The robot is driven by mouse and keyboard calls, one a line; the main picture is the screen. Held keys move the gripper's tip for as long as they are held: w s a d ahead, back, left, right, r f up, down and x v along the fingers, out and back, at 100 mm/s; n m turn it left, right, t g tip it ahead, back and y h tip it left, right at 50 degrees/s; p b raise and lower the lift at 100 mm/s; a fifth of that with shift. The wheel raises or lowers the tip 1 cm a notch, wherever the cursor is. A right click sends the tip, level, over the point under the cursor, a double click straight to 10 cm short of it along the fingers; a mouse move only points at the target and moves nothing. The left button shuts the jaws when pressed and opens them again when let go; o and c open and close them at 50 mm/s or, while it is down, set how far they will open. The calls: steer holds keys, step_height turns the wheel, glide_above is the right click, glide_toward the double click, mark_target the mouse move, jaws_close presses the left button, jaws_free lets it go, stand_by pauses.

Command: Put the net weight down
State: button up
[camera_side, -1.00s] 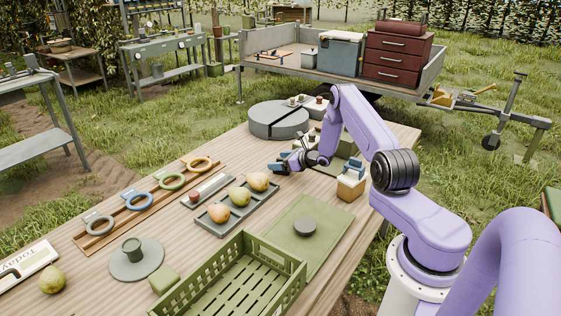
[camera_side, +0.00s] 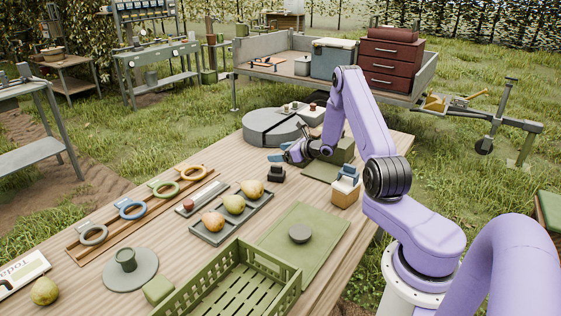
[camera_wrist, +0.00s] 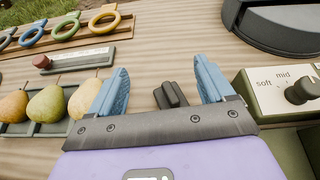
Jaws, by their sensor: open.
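The net weight, which I take to be the small dark block with a raised grip (camera_side: 277,174), stands on the bare wood of the table. It is to the right of the tray of pears. In the wrist view the dark block (camera_wrist: 171,95) shows between and a little below my blue fingertips. My gripper (camera_side: 285,155) is open, its fingers spread wide, with a gap to the block on both sides. Nothing is held.
A grey tray (camera_side: 214,240) of pears lies in front. A box with a knob marked soft and mid (camera_wrist: 272,98) is right of my gripper in the wrist view. A round dark grey stand (camera_side: 262,136) is behind. A green crate (camera_side: 285,268) is at the front.

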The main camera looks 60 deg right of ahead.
steer(key=w+a+r+n+g+y, duration=0.15)
steer(key=a+r+n+y, duration=0.3)
steer(key=a, duration=0.55)
steer(key=w+a+r+n+g+y, duration=0.1)
steer(key=a+r+n+g+y, duration=0.3)
steer(key=a, duration=0.6)
steer(key=s+a+r+n+g+y, duration=0.1)
steer(key=s+a+r+n+g, duration=0.15)
steer(key=s+a+n, duration=0.5)
steer(key=s+a+r+n+g+y, duration=0.1)
steer(key=s+a+n+g, duration=0.2)
steer(key=a, duration=0.7)
steer(key=s+a+r+n+g+h, duration=0.1)
steer(key=s+a+n+g+h, duration=0.15)
steer(key=s+n, duration=0.55)
steer(key=s+a+r+n+g+h, duration=0.1)
steer(key=s+a+n+g+h, duration=0.2)
steer(key=s+n, duration=0.45)
steer(key=s+d+r+n+t+h, duration=0.1)
steer(key=s+d+n+h, duration=0.1)
steer(key=s+n, duration=0.4)
steer(key=s+d+r+n+t+h, duration=0.1)
steer(key=s+d+n+t+h, duration=0.1)
steer(key=s+n, duration=0.5)
steer(key=shift+s+d+h, duration=0.4)
steer(key=shift+s+d, duration=0.35)
steer(key=shift+s, duration=0.45)
